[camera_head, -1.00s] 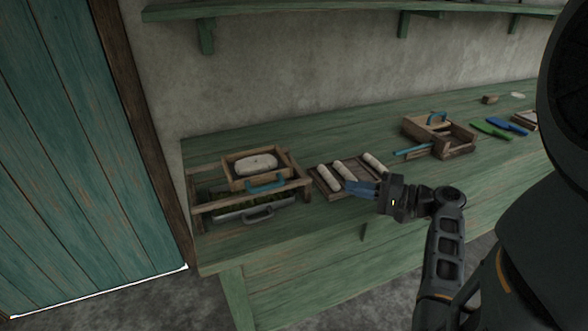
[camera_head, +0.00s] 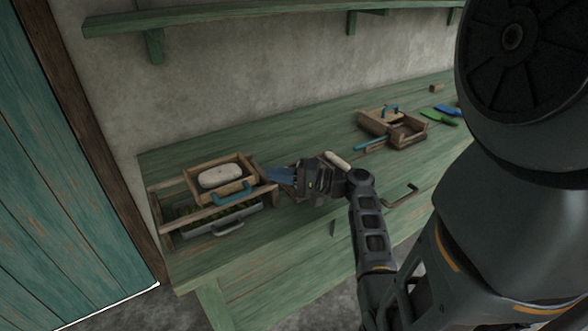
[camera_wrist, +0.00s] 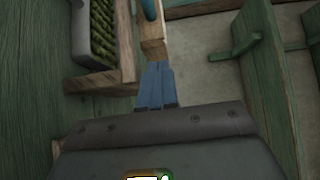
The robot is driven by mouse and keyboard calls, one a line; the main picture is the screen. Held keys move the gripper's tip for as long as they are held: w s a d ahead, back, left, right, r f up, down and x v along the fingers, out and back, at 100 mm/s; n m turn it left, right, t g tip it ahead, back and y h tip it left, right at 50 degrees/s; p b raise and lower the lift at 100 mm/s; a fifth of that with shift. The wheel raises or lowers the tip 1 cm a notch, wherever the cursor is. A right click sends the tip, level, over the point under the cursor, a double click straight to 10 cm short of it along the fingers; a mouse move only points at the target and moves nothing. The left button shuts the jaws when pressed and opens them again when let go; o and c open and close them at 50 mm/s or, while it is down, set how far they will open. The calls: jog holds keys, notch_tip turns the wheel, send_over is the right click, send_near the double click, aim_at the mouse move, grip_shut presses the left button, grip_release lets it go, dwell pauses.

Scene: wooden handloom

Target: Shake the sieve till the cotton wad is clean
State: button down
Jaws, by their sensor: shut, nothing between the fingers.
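The sieve is a wooden frame (camera_head: 246,180) with a blue handle (camera_head: 235,193) on its front, at the left of the bench. The pale cotton wad (camera_head: 221,176) lies in it. My gripper (camera_head: 270,174) is shut and empty, its blue fingers pointing left, close to the sieve's right side and apart from the handle in the head view. In the wrist view the shut fingers (camera_wrist: 158,75) point at a wooden corner (camera_wrist: 152,38), with a bit of blue handle (camera_wrist: 150,9) beyond. I cannot tell whether they touch the wood.
A grey tray of green material (camera_head: 205,220) with a grey handle sits below the sieve in a wooden stand (camera_head: 165,229). White rolls (camera_head: 338,160) are partly hidden behind my gripper. A wooden box (camera_head: 398,135) stands farther right. A shelf (camera_head: 230,17) runs above.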

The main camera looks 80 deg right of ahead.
aim_at(248, 184)
jog(key=shift+w+a, duration=0.45)
jog(key=shift+w, duration=0.15)
jog(key=w+a, duration=0.4)
jog(key=shift+w, duration=0.25)
jog(key=shift+d, duration=0.15)
